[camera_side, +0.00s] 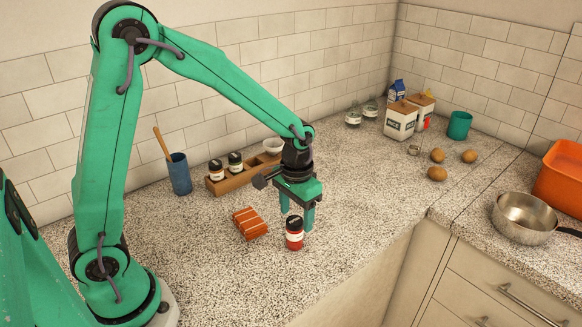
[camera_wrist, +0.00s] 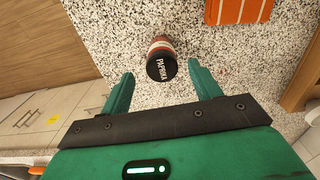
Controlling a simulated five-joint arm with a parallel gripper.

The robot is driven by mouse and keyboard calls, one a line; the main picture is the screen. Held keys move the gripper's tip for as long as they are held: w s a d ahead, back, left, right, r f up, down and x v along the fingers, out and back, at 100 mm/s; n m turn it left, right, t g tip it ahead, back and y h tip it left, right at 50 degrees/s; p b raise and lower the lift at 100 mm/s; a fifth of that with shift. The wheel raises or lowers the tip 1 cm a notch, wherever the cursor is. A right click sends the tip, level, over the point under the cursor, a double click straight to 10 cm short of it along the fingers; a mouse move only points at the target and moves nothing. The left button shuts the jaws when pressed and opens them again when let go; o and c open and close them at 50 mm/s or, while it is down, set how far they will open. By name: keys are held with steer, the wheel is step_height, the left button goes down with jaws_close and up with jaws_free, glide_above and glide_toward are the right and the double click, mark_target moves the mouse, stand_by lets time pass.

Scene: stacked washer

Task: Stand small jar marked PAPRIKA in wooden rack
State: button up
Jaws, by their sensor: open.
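The small jar marked PAPRIKA (camera_side: 294,237) stands upright on the speckled counter, with a black lid and red contents. In the wrist view the jar's lid (camera_wrist: 161,67) shows the word PAPRIKA. My gripper (camera_side: 297,216) is open just above the jar, its fingers either side of the lid in the side view. In the wrist view the jar is between and slightly beyond the open fingertips (camera_wrist: 160,80); no contact is visible. The wooden rack (camera_side: 229,185) is further back, against the wall side. Two dark-lidded jars (camera_side: 216,171) stand in its left part; its right part looks empty.
An orange striped packet (camera_side: 250,223) lies left of the jar; it also shows in the wrist view (camera_wrist: 238,10). Several eggs (camera_side: 437,173) and a pan (camera_side: 524,217) are right.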

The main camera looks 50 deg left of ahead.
mark_target(295, 220)
steer(key=shift+s+a+f, duration=0.1)
steer(key=shift+a+f, duration=0.05)
steer(key=shift+f, duration=2.45)
steer(key=c, duration=1.1)
steer(key=shift+r, duration=0.1)
steer(key=shift+r, duration=0.65)
steer(key=r, duration=0.3)
steer(key=shift+s+d+r, duration=0.1)
steer(key=shift+s+d, duration=0.05)
steer(key=shift+d, duration=0.15)
steer(key=s+d+r, duration=0.6)
steer(key=d, duration=0.3)
steer(key=shift+s+r, duration=0.2)
steer(key=shift+s, duration=0.05)
